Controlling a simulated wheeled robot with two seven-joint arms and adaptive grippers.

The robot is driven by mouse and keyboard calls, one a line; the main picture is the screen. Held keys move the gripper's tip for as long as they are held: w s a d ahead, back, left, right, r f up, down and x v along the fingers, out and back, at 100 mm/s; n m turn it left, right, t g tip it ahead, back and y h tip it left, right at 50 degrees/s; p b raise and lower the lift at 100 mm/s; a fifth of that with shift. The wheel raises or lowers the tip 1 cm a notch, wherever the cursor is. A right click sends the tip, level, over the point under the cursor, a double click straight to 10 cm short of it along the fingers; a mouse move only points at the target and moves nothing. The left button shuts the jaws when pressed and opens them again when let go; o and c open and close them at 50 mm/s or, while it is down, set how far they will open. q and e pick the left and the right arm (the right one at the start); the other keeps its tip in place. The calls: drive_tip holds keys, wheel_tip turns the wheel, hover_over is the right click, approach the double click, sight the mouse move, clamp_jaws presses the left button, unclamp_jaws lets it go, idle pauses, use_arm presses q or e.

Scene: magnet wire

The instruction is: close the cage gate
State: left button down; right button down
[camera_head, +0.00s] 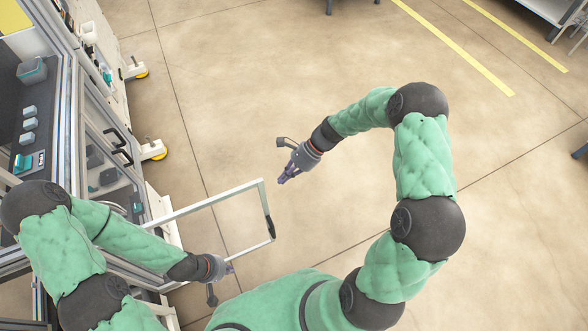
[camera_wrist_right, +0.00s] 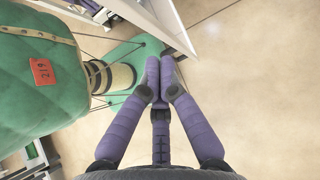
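The cage gate (camera_head: 207,202) is a light metal frame with a clear panel. It stands open, sticking out from the cage front into the room. A dark handle (camera_head: 270,227) is on its free end. My right gripper (camera_head: 284,180) is just right of the gate's upper free corner, apart from it in the picture. In the right wrist view its purple fingers (camera_wrist_right: 160,68) meet at the tips with nothing visible between them. My left gripper (camera_head: 231,269) is by the gate's lower bar, left of the handle; its fingers are too small to read, and contact is unclear.
The cage and machine (camera_head: 68,105) fill the left side, with dark handles (camera_head: 118,146) on another panel. Feet with yellow bases (camera_head: 155,150) jut onto the floor. The floor (camera_head: 300,70) beyond and right of the gate is clear.

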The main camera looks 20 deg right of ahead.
use_arm(q)
drive_tip(key=shift+f+b, duration=0.4)
drive_tip(key=shift+f, duration=0.15)
use_arm(e)
drive_tip(key=shift+a, duration=2)
drive_tip(key=shift+a, duration=0.1)
